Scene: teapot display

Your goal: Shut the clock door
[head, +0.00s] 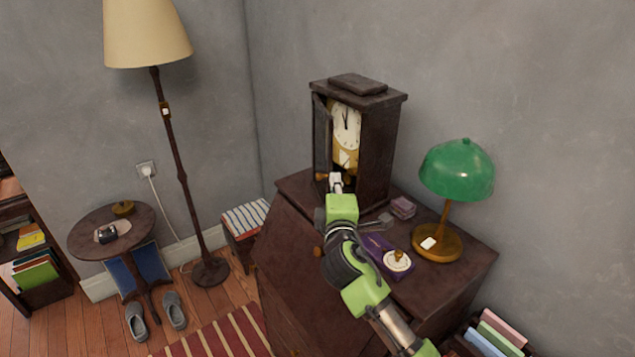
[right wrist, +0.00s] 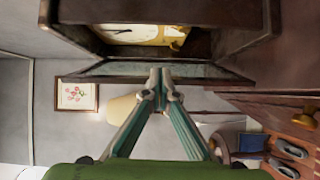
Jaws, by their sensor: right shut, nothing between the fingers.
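The clock (head: 378,140) is a tall dark wooden case standing on the desk, with a white dial (head: 346,122) inside. Its narrow door (head: 321,137) stands open on the left side of the case. In the right wrist view the door (right wrist: 100,70) shows as a dark-framed pane below the clock case (right wrist: 200,12). My right gripper (head: 336,182) is shut and empty, in front of the clock's lower opening. In the right wrist view its fingertips (right wrist: 160,82) overlap the door's edge; I cannot tell whether they touch. My left gripper is not in view.
A floor lamp (head: 175,150) and a round table (head: 130,240) stand at left, apart from the desk.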

